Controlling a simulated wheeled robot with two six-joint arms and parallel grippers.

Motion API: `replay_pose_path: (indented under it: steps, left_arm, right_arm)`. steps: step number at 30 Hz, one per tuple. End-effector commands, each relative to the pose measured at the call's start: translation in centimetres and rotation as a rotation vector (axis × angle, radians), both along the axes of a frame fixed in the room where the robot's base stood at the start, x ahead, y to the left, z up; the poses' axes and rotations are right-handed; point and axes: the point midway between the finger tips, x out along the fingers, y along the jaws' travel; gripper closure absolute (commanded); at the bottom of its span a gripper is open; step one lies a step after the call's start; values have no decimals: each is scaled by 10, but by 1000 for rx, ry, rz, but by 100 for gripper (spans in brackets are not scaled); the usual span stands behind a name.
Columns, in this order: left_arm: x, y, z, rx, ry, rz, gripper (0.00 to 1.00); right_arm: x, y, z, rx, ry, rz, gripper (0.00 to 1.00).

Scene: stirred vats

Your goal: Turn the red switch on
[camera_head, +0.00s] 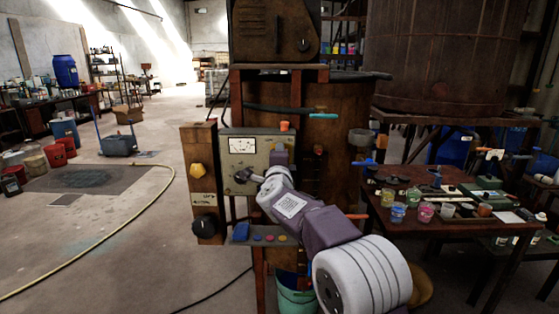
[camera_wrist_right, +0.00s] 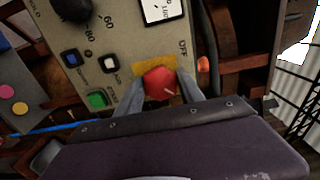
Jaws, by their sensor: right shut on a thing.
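The red switch (camera_wrist_right: 160,84) is a round red knob with a pale mark, in front of a yellow plate on the grey control panel (camera_wrist_right: 130,45). An OFF label shows on the panel above and to the right of it. My right gripper (camera_wrist_right: 161,88) has its two grey fingers on either side of the knob, shut on it. In the head view my right arm comes in from the lower right and reaches the panel (camera_head: 233,133), hiding the red switch there. My left gripper is not in view.
Blue, white and green buttons (camera_wrist_right: 96,99) and a black knob (camera_wrist_right: 72,8) sit nearby on the panel. A wooden post with a yellow knob (camera_head: 197,171) stands left of it. A table with cups (camera_head: 426,212) is at the right. A yellow hose (camera_head: 110,240) crosses the open floor.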

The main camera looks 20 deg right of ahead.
Motion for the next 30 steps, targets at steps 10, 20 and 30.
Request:
replay_pose_path:
  steps: [10,20,30]
  left_arm:
    - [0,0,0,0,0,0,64]
    - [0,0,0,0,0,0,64]
    - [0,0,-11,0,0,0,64]
  right_arm:
    - [0,0,-2,7,1,-1,96]
    - [0,0,-1,4,1,-1,33]
    - [-40,12,-2,4,0,3,33]
